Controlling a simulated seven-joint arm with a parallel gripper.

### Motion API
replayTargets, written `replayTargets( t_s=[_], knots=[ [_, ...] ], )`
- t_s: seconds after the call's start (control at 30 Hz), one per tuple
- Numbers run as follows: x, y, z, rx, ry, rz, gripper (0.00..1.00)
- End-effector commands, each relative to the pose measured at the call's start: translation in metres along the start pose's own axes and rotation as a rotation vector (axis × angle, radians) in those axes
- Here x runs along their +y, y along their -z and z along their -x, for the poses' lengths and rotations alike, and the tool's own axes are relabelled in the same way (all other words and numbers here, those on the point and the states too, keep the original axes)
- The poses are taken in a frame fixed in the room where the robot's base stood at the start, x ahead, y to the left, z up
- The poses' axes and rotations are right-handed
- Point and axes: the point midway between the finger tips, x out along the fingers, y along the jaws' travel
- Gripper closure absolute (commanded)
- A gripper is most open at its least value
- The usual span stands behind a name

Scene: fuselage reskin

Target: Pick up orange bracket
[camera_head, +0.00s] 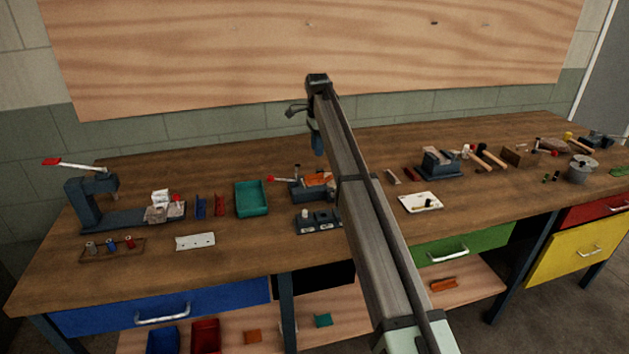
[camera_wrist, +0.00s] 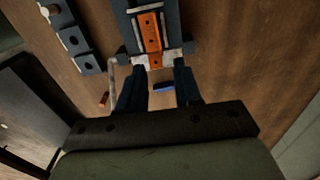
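An orange bracket (camera_wrist: 151,35), a narrow strip with dark holes, sits in a dark grey clamp fixture (camera_wrist: 174,20) in the wrist view. In the head view the orange bracket (camera_head: 318,180) shows on the fixture (camera_head: 298,193) at mid-bench, partly hidden by my arm. My gripper (camera_wrist: 160,88) has its two dark fingers apart, with nothing held between them. The bracket's near end lies just beyond the fingertips, over a pale metal part. In the head view my gripper (camera_head: 317,143) hangs above the bench behind the fixture.
A red-handled lever (camera_head: 280,179) stands out left of the fixture. A dark block with pegs (camera_head: 318,221) is in front of it, and a teal tray (camera_head: 252,198) is to the left. Other orange pieces (camera_head: 443,285) lie on the lower shelf. A small blue object (camera_wrist: 163,86) shows between my fingers.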

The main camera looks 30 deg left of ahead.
Motion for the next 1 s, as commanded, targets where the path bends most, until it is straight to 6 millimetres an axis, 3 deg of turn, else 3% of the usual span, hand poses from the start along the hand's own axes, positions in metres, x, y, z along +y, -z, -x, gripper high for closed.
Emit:
replayTargets(
  t_s=[0.2, 0.53, 0.83, 1.0],
  knots=[
    [0.001, 0.000, -0.037, 0.000, 0.000, 0.000, 0.66],
    [0.000, 0.001, -0.058, 0.000, 0.001, 0.000, 0.66],
    [0.001, 0.003, -0.095, 0.000, 0.000, 0.000, 0.66],
    [0.000, 0.003, -0.100, 0.000, 0.001, 0.000, 0.66]
  ],
)
